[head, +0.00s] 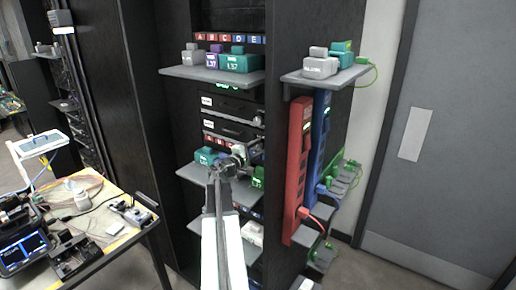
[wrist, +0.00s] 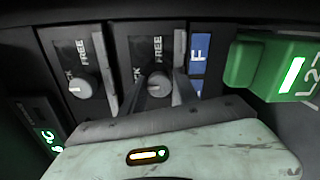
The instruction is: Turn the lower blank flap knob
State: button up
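In the wrist view two round grey knobs sit side by side on dark flap plates, each beside a printed FREE label. The right-hand knob (wrist: 158,83), which looks like the lower one because the picture is rolled, has my gripper's (wrist: 161,86) dark fingers on either side of it. The gap to the knob is very small, and I cannot tell whether the fingers press on it. The other knob (wrist: 82,86) stands free, its white mark toward the bottom left. In the head view my gripper (head: 224,167) is at the rack front, hiding the knobs.
A green module (wrist: 272,66) stands close to the right of my fingers in the wrist view. A grey shelf (head: 205,187) lies around my gripper and another shelf (head: 212,76) is above. Red (head: 297,170) and blue (head: 320,135) power strips are to the right.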

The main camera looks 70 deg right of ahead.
jog(key=shift+o, duration=1.2)
jog(key=v, duration=0.8)
